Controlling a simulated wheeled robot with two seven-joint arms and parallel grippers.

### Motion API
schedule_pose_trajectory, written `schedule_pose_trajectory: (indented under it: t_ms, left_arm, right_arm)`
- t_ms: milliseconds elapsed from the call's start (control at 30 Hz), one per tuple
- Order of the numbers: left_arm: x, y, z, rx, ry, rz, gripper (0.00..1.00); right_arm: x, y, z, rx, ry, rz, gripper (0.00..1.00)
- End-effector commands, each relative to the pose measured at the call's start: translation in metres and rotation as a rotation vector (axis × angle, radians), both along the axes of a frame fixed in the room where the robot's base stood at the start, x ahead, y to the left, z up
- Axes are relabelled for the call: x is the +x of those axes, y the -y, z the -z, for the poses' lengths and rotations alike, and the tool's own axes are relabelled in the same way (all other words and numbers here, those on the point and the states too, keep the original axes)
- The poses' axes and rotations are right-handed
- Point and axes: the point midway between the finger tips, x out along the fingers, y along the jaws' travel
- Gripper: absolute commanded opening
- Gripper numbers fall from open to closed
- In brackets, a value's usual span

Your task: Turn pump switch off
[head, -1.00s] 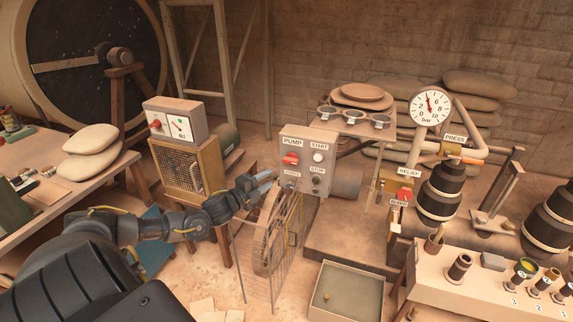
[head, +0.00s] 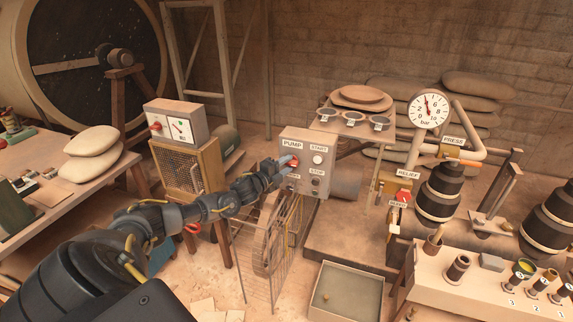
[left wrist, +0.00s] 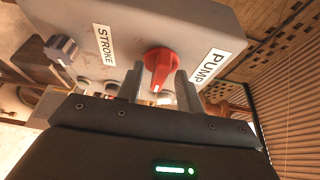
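The grey pump control box (head: 318,150) stands in the middle of the head view, with PUMP, START and STOP labels. Its red pump switch (head: 294,161) is partly covered by my left gripper (head: 285,162). In the left wrist view the red switch knob (left wrist: 158,66) shows between the two fingers of my left gripper (left wrist: 160,82), with a gap beside it. The fingers look open around the knob; contact cannot be told. My right gripper is not in view.
A dark stroke knob (left wrist: 62,48) sits beside the switch on the same panel. A wire guard (head: 272,255) stands below the box. A gauge (head: 429,108) reads near mid-scale, with pipes to the right. An open tray (head: 345,292) lies in front.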

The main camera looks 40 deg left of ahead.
Motion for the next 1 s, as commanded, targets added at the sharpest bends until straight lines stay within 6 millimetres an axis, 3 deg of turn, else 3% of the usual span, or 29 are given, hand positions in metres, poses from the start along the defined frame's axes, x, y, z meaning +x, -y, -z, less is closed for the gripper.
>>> schedule_pose_trajectory:
  t_ms: [367, 667, 1000]
  left_arm:
    - [0.0072, 0.0007, 0.0004, 0.000, -0.001, 0.001, 0.36]
    - [0.0068, 0.0004, 0.0003, 0.000, -0.001, 0.000, 0.00]
    - [0.0063, -0.0002, 0.0024, -0.031, 0.009, -0.001, 0.00]
  right_arm:
    - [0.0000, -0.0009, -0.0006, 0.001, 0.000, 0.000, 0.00]
    - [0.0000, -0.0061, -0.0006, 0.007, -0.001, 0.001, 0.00]
    - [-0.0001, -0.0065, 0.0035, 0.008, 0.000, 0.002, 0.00]
